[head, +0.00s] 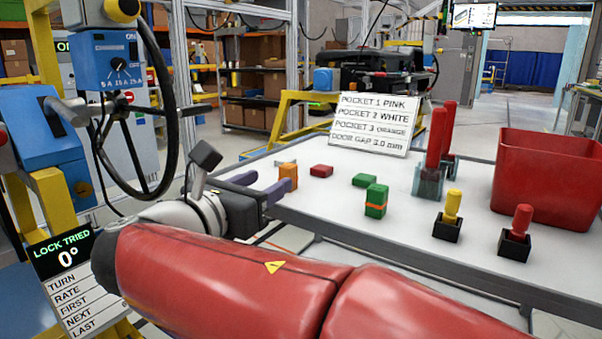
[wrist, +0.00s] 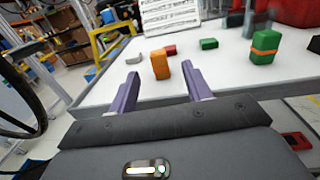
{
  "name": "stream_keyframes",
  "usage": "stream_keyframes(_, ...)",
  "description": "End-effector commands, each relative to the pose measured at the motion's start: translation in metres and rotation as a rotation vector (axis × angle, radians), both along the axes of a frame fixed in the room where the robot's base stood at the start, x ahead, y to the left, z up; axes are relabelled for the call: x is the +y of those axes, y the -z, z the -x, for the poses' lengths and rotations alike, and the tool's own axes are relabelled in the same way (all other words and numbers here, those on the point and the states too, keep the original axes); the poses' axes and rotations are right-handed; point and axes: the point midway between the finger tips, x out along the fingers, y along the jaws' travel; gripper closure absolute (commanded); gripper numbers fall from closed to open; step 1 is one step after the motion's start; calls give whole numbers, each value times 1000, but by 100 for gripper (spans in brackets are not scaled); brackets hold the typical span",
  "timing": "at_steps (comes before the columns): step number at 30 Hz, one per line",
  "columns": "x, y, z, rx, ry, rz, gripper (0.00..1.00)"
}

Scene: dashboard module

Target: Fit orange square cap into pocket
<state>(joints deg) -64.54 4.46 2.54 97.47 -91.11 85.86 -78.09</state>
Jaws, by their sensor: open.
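A small upright orange block (head: 288,177), which looks like the orange square cap, stands on the white table near its left end. In the wrist view the orange cap (wrist: 160,65) shows between and just beyond my fingertips, not visibly gripped. My gripper (head: 264,184) has purple fingers, spread apart at the table's left edge; in the wrist view both fingers of the gripper (wrist: 160,80) are empty. A sign (head: 372,124) reads pocket 1 pink, pocket 2 white, pocket 3 orange. I cannot make out the pocket itself.
On the table are a red block (head: 321,171), a green block (head: 365,180), a green block with an orange band (head: 376,201), yellow-handled (head: 452,206) and red-handled (head: 522,218) pieces in black bases, and a red bin (head: 555,180). A black wheel (head: 170,110) stands left.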

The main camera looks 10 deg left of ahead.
Motion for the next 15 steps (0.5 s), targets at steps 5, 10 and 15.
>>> stream_keyframes(5,-6,0,-20,0,3,0,51)
stream_keyframes(10,-12,-1,-46,-1,4,0,51)
stream_keyframes(15,-18,-1,-62,0,2,0,51)
